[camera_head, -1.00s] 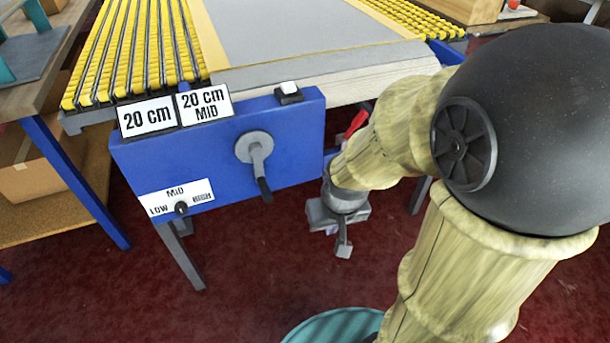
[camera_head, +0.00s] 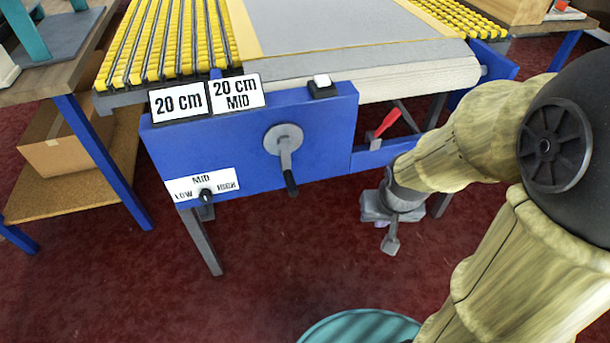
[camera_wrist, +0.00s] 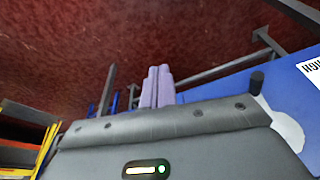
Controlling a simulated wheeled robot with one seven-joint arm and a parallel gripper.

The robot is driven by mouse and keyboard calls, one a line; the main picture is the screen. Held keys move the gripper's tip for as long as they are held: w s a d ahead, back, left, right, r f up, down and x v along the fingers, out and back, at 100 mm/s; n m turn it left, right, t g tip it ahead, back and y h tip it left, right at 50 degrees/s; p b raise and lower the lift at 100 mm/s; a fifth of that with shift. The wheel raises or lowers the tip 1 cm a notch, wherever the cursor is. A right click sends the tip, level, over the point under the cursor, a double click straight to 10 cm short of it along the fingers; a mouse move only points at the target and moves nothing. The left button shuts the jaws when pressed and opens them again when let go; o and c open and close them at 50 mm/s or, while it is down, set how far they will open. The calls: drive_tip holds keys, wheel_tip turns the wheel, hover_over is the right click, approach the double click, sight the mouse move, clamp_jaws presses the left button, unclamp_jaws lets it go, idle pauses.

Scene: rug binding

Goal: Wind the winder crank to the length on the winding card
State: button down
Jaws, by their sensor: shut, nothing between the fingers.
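The winder crank (camera_head: 285,150) sits on the front of the blue winder panel (camera_head: 240,160). Its arm hangs down from a round grey hub, with a dark handle at the lower end. The handle (camera_wrist: 257,82) also shows at the right in the wrist view. Two white cards stand on the panel's top edge: one reads "20 cm" (camera_head: 178,101), the other "20 cm MID" (camera_head: 238,93). My gripper (camera_head: 390,245) is right of and below the crank, apart from it. Its lilac fingers (camera_wrist: 157,86) are shut together and empty in the wrist view.
A LOW/MID/HIGH selector knob (camera_head: 206,195) is at the panel's lower left; it appears upright towards MID. A black box with a white button (camera_head: 322,86) stands on the panel's top. A red lever (camera_head: 388,122) is right of the panel. Bare dark red floor lies below.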

drive_tip(key=w+d+f+m+t+y+b, duration=0.1)
drive_tip(key=w+f+t, duration=0.15)
drive_tip(key=w, duration=0.55)
drive_tip(key=w+d+f+m+t+y+b, duration=0.1)
drive_tip(key=w+f+t, duration=0.1)
drive_tip(key=w+f, duration=0.35)
drive_tip(key=w+a+m+t+y+b, duration=0.1)
drive_tip(key=a+y, duration=0.4)
drive_tip(key=y, duration=0.9)
drive_tip(key=w+m+b, duration=0.1)
drive_tip(key=m, duration=0.1)
drive_tip(key=shift+w+a+f+m, duration=0.2)
drive_tip(key=shift+a+f+m, duration=0.1)
drive_tip(key=shift+a, duration=0.05)
drive_tip(key=b, duration=0.7)
approach(289, 167)
drive_tip(key=shift+w+a+f, duration=0.45)
drive_tip(key=shift+w+a, duration=0.25)
drive_tip(key=shift+a, duration=0.1)
drive_tip(key=shift+w+a+f, duration=0.45)
drive_tip(key=shift+w+a, duration=0.25)
drive_tip(key=shift+a, duration=0.1)
drive_tip(key=shift+w+a+f, duration=0.5)
drive_tip(key=shift+w+a, duration=0.2)
drive_tip(key=shift+a, duration=0.15)
